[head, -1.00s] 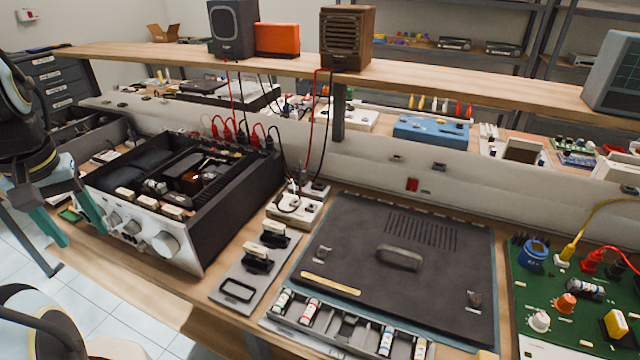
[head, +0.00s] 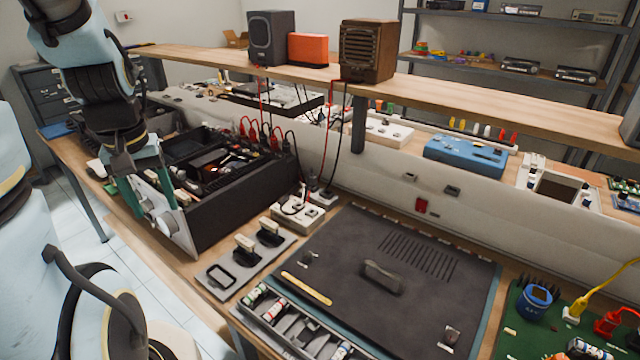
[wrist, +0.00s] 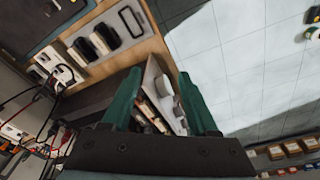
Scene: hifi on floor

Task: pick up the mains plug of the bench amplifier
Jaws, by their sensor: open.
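The bench amplifier (head: 240,200), an open black chassis with a pale front panel and knobs, stands on the bench left of centre. My gripper (head: 143,205) is open and empty at its front left, with green fingers over the front panel. In the wrist view, the amplifier's pale front with knobs (wrist: 165,95) shows between the fingers (wrist: 158,82). A white socket block (head: 298,210) with a dark plug and cables (head: 318,192) lies right of the amplifier, apart from my gripper. I cannot tell which plug is the amplifier's mains plug.
A grey plate (head: 215,290) with two black-and-cream parts lies in front of the socket block. A large dark panel (head: 340,285) fills the bench to the right. A wooden shelf (head: 460,98) with speakers runs above the back. Red and black leads (head: 325,140) hang from it.

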